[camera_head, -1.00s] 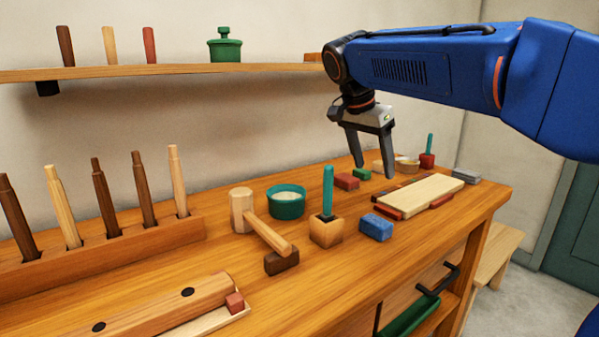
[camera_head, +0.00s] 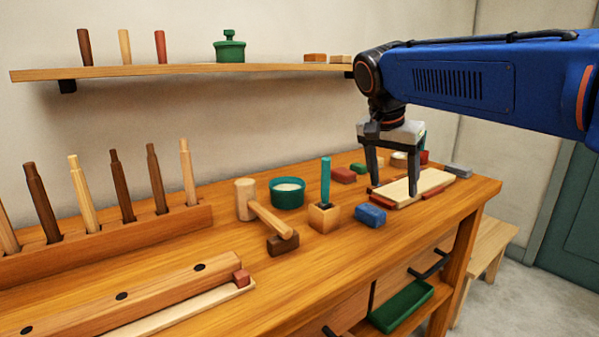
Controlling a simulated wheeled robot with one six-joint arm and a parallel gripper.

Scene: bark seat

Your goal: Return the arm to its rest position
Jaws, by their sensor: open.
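My gripper (camera_head: 393,186) hangs pointing down from my blue arm at the right of the view. Its two dark fingers are apart with nothing between them. From this angle I cannot tell how high the fingertips are above the board. My gripper partly hides the small blocks behind it.
A wooden mallet (camera_head: 262,214), a teal bowl (camera_head: 287,194), a wooden holder with a green-handled tool (camera_head: 325,190) and a blue block (camera_head: 370,215) stand left of my gripper. A rack (camera_head: 130,245) holds several pegs. A wall shelf (camera_head: 200,70) is behind.

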